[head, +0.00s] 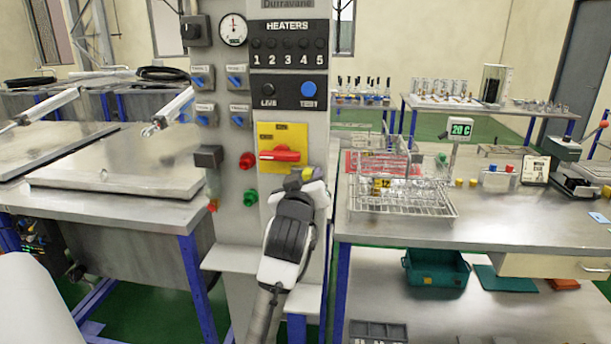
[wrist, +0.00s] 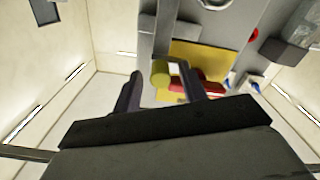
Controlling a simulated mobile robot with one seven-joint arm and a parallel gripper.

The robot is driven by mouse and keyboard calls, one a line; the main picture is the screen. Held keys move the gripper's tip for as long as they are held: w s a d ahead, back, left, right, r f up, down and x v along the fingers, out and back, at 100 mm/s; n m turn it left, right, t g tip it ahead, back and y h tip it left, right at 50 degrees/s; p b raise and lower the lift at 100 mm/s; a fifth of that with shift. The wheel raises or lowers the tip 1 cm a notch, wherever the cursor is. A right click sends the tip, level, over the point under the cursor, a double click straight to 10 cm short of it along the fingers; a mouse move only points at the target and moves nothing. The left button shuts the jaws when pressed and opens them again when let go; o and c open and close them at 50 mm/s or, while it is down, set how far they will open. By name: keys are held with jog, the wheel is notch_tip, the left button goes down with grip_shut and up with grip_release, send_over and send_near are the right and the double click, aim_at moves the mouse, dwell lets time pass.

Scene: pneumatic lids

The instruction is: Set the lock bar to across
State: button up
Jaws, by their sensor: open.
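A yellow plate (head: 291,137) on the grey panel carries a red bar handle (head: 280,153), which lies level across it. In the wrist view the yellow plate (wrist: 205,52) and red handle (wrist: 208,88) show beyond the right finger. I cannot tell for sure which part is the lock bar. My gripper (head: 303,180) is just below the plate's lower right corner.
Red (head: 247,161) and green (head: 250,198) knobs stick out left of the plate, with a dark box (head: 208,156) beside them. A bench (head: 480,222) with a wire rack (head: 405,208) stands at right. Grey lids (head: 115,172) on a bench lie at left.

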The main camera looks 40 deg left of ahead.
aim_at(295, 172)
jog(key=shift+w, duration=0.1)
grip_shut()
jog(key=shift+a, duration=0.1)
jog(key=shift+s+a, duration=0.4)
jog(key=shift+a, duration=0.2)
jog(key=shift+s+a, duration=0.35)
jog(key=shift+a, duration=0.2)
grip_release()
jog(key=shift+a, duration=0.1)
